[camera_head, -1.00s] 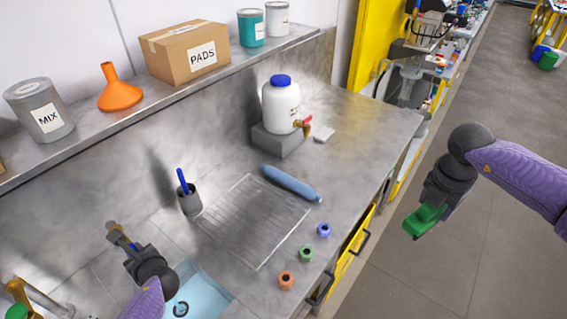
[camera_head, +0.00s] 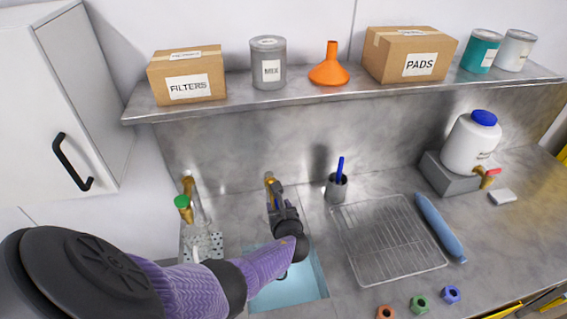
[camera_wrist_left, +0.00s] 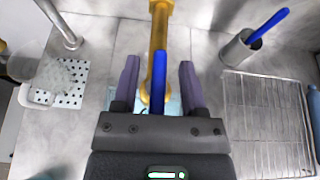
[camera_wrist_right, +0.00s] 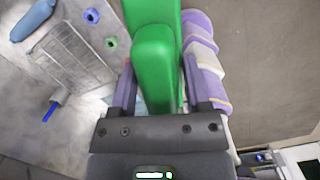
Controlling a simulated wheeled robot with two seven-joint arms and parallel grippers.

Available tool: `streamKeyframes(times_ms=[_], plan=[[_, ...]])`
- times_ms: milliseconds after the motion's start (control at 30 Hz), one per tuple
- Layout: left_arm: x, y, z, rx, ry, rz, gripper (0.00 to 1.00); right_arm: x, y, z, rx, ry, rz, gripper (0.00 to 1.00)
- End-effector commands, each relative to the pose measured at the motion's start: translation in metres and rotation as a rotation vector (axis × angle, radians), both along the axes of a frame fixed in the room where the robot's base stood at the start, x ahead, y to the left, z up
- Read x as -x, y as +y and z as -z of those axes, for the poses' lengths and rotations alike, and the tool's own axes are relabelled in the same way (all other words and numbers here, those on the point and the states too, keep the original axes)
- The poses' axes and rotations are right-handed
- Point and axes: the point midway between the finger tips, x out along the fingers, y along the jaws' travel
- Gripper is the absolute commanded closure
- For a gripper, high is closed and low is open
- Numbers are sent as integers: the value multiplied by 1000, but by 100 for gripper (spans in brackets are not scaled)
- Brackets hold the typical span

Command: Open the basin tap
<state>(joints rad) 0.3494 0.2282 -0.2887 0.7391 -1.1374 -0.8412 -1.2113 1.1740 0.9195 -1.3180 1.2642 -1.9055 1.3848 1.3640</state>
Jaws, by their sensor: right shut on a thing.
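The basin tap (camera_wrist_left: 159,38) shows in the left wrist view as a brass pipe with a blue lever. The blue lever (camera_wrist_left: 158,82) points between the two fingers of my left gripper (camera_wrist_left: 158,80), with a gap on each side. In the head view, my left gripper (camera_head: 273,195) is over the back of the blue basin (camera_head: 290,290) at the brass tap and hides most of it. The left gripper is open. My right gripper (camera_wrist_right: 155,90) is shut on a green object (camera_wrist_right: 154,60) and is outside the head view.
A green-handled brass tap (camera_head: 183,203) stands to the left, by a perforated plate (camera_head: 208,246). A grey cup (camera_head: 336,190) with a blue-handled tool and a wire rack (camera_head: 385,240) are to the right. A shelf (camera_head: 300,92) with boxes and tins runs above.

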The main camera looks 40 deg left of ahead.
Motion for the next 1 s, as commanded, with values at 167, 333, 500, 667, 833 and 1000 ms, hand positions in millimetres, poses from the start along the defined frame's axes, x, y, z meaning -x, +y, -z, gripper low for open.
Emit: streamKeyframes(times_ms=[167, 333, 500, 667, 833, 1000], plan=[[1, -1, -1, 0, 1, 0, 46, 0, 0, -2, 0, 0, 0, 100], [16, -21, -15, 2, 2, 4, 46, 0, 0, -23, -1, -1, 0, 100], [39, -51, -30, 4, 2, 3, 46, 0, 0, -41, -1, -1, 0, 100], [58, -76, -41, 2, 1, 1, 46, 0, 0, -50, 0, -1, 0, 100], [67, -87, -46, 0, 1, 1, 46, 0, 0, -52, -1, -1, 0, 100], [68, -88, -46, 0, 1, 0, 46, 0, 0, -51, -1, -1, 0, 100]])
